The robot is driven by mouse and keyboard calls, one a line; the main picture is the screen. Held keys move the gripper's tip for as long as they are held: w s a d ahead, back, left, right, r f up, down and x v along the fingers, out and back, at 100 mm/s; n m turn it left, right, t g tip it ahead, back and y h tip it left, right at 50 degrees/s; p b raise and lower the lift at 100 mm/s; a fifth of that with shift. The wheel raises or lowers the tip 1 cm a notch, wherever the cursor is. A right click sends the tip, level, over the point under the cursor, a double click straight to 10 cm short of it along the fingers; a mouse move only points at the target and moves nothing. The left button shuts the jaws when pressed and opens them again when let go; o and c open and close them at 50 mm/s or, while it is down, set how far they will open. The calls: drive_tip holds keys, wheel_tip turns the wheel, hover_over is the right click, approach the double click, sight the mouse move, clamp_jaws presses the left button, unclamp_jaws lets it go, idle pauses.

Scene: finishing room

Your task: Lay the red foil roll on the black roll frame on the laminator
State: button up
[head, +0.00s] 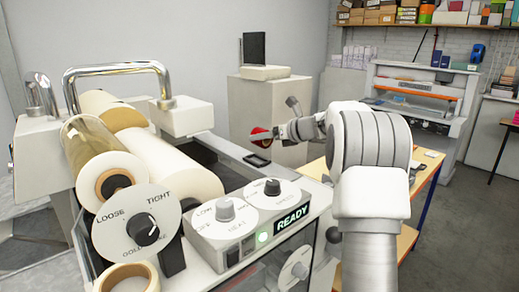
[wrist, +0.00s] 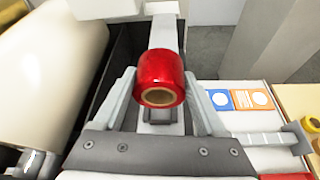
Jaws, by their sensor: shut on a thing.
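The red foil roll (head: 261,137) is a short glossy red cylinder with a tan cardboard core. In the wrist view the roll (wrist: 162,72) sits between the two fingers of my gripper (wrist: 160,92), its core end facing the camera. My gripper (head: 272,134) is shut on it and holds it up near the far right side of the laminator (head: 290,193). A dark area (head: 205,155) shows on the laminator behind the big cream rolls; I cannot clearly make out the black roll frame there.
Large cream film rolls (head: 165,160) and a chrome handle (head: 115,68) stand at the left. The control box with dials (head: 228,235) is in front. A white cabinet (head: 250,112) stands behind, and a wooden table (head: 425,180) at the right.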

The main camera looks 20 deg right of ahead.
drive_tip(key=shift+x, duration=1)
drive_tip(key=shift+s+a+f, duration=0.1)
drive_tip(key=shift+a+f, duration=0.05)
drive_tip(key=shift+f, duration=2)
drive_tip(key=shift+f, duration=0.1)
drive_tip(key=shift+f, duration=0.15)
drive_tip(key=o, duration=1.4)
drive_tip(key=shift+r+p, duration=0.3)
drive_tip(key=shift+r, duration=0.05)
drive_tip(key=b+v, duration=0.2)
drive_tip(key=v, duration=1)
